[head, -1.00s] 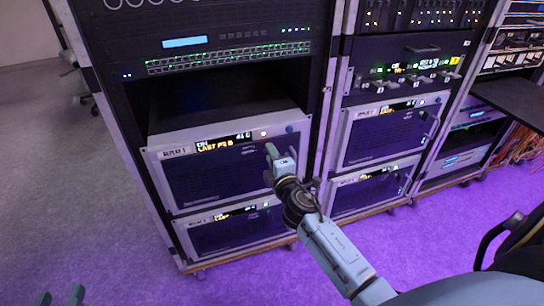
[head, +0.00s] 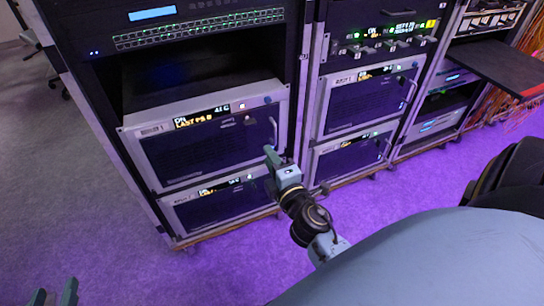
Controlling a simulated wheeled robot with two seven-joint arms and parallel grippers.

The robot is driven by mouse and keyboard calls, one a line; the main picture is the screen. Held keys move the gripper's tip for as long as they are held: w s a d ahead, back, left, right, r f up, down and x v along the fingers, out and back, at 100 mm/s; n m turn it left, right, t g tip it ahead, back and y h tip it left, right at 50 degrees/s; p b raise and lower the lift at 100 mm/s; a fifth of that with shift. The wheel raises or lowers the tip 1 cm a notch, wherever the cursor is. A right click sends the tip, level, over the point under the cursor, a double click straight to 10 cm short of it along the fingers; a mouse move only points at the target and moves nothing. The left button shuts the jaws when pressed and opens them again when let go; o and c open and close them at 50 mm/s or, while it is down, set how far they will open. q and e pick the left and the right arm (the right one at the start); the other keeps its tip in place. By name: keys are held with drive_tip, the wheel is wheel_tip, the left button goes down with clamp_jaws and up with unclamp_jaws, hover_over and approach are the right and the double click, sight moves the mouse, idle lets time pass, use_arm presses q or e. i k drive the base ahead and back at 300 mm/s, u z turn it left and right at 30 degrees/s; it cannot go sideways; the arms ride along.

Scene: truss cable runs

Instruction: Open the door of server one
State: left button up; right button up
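Server one (head: 205,147) is the upper grey-framed unit in the left rack, with a dark mesh front and a lit display (head: 201,116). Its door looks closed. A thin upright handle (head: 274,131) is at the right side of its front. My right gripper (head: 269,157) is at the lower right corner of that front, just below the handle. Its fingers overlap in the view, so I cannot tell their opening or whether they touch the handle. My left gripper (head: 55,296) is at the bottom left, far from the rack, with its two fingers apart and nothing between them.
A similar lower server (head: 215,205) is under server one. An empty dark bay is above it. The neighbouring rack holds two more servers (head: 372,98). A dark shelf (head: 500,68) juts out at the right. The purple-lit floor (head: 110,225) is clear at the left.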

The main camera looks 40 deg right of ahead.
sight(178, 155)
drive_tip(key=k, duration=1)
